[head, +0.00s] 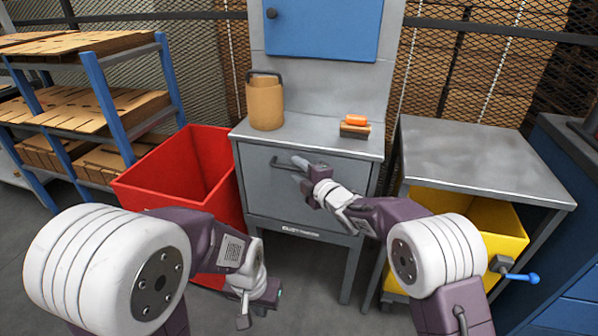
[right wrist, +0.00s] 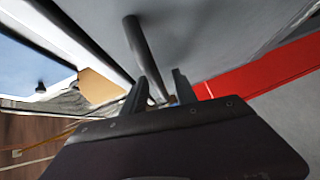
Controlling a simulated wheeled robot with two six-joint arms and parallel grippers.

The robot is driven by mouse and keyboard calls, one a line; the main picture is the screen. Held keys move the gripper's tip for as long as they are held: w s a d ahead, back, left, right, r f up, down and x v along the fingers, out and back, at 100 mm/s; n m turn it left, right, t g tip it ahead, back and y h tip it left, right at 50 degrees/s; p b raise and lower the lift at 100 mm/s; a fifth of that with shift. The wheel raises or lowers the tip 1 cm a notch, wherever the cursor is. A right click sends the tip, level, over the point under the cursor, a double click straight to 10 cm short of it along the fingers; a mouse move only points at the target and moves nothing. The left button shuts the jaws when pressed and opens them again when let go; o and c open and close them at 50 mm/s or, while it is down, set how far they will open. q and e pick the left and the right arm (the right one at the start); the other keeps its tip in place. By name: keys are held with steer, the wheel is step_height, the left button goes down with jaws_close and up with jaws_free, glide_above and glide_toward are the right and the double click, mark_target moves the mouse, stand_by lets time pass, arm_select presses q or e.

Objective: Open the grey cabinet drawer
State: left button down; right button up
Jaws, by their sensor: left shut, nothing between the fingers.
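The grey cabinet (head: 355,145) stands in the middle of the head view, and its drawer front (head: 290,205) sits flush below the top. The dark bar handle (head: 282,164) is on the drawer's upper part; it also shows in the right wrist view (right wrist: 139,45). My right gripper (head: 303,166) is at the handle's right part, which it partly hides. In the right wrist view its fingers (right wrist: 160,88) stand apart on either side of the bar, with a gap showing. My left gripper (head: 258,308) is shut and empty, low in front of the cabinet.
A red bin (head: 165,178) stands left of the cabinet. A grey table (head: 480,160) with a yellow bin (head: 475,215) under it stands right. The floor in front is open.

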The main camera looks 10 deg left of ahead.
jaws_close()
stand_by(1.4)
